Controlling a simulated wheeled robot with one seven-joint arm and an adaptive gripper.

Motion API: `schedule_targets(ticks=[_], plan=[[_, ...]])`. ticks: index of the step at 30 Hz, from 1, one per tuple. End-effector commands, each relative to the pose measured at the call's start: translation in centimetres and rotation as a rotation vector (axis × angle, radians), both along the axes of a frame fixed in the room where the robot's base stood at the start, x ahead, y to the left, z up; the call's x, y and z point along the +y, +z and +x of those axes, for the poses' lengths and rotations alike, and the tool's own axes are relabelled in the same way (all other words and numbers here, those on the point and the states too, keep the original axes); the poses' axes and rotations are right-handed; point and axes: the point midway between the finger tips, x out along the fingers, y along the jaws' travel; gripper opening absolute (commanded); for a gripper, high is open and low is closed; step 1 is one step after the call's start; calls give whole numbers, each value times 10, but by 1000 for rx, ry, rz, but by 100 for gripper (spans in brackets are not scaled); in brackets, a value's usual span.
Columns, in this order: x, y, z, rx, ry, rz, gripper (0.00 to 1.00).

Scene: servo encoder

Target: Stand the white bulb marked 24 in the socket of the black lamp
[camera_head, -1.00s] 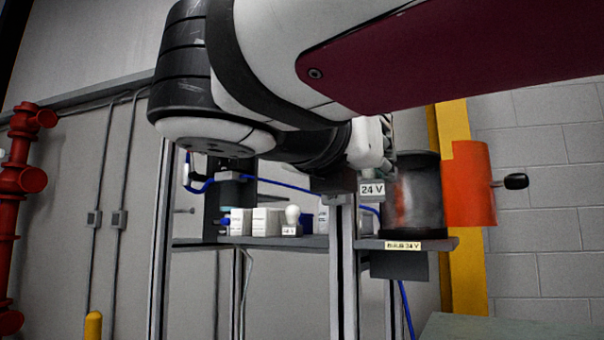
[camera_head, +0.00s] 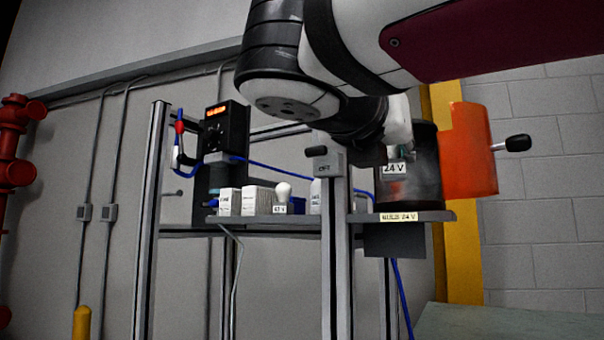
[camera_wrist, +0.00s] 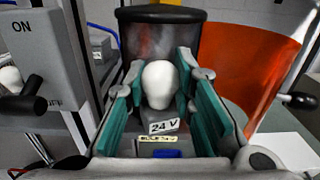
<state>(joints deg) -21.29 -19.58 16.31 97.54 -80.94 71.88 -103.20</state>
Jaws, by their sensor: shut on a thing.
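My gripper (camera_wrist: 160,68) is shut on the white bulb (camera_wrist: 160,85), its green-padded fingers on either side of it. The bulb is upright, and its 24 V tag faces the wrist camera. In the head view the tag (camera_head: 394,168) shows below my gripper (camera_head: 397,150), but the glass is hidden. The black lamp (camera_head: 425,185) is a dark curved shade on the shelf's right end, with a BULB 24 V label (camera_head: 412,217) at its front edge. The bulb is in front of the shade. The socket is hidden, so I cannot tell whether the base touches it.
An orange panel (camera_head: 468,145) with a black-knobbed handle stands right of the lamp. A switch box (camera_head: 326,165) on a post is close on the left. Another tagged white bulb (camera_head: 283,191) and white boxes (camera_head: 258,200) stand on the shelf. Blue cables run behind.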

Motion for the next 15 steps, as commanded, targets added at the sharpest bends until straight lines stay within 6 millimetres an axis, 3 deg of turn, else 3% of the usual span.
schedule_targets(ticks=[15], plan=[[-26, -3, 40, 0, 1, 0, 0]])
